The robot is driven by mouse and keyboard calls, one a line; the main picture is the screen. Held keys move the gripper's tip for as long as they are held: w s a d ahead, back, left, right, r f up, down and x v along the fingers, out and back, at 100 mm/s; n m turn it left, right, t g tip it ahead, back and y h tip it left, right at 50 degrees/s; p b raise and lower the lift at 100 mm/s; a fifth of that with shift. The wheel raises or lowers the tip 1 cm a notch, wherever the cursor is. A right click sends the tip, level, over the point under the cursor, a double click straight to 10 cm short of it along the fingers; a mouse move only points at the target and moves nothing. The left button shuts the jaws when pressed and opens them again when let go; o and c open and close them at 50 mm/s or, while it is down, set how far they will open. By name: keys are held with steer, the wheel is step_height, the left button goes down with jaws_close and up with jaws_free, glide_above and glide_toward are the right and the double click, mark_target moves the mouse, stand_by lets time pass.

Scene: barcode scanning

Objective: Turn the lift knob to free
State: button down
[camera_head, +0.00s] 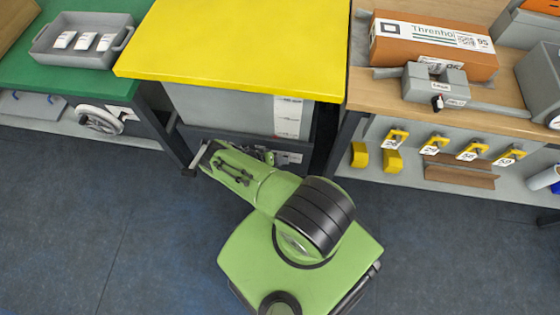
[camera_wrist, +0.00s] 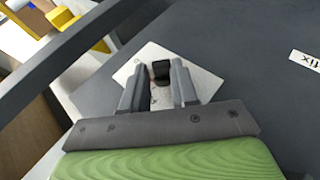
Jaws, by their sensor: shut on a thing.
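The lift knob (camera_wrist: 161,71) is a small black piece on a light metal plate (camera_wrist: 205,83) in the wrist view. My gripper (camera_wrist: 158,67) is shut on it, with one grey finger on each side. A white label reading "fix" (camera_wrist: 305,60) sits on the dark grey surface to the right of the plate. No "free" mark can be read. In the head view my green arm reaches to the front of the unit below the yellow top (camera_head: 240,40). There my gripper is mostly hidden behind the arm, and I cannot make out the knob.
A green bench (camera_head: 30,75) with a grey tray (camera_head: 45,45) stands to the left. A wooden bench (camera_head: 395,95) to the right holds an orange-and-white box (camera_head: 430,55) and a grey device (camera_head: 435,85). Yellow numbered pieces (camera_head: 435,143) hang below. The blue floor (camera_head: 90,220) is clear.

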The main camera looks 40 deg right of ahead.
steer(key=c, duration=0.9)
jaws_free()
steer(key=shift+o, duration=0.2)
steer(key=p+v, duration=0.3)
steer(key=v, duration=1.2)
steer(key=shift+a+r, duration=0.25)
steer(key=shift+w, duration=0.1)
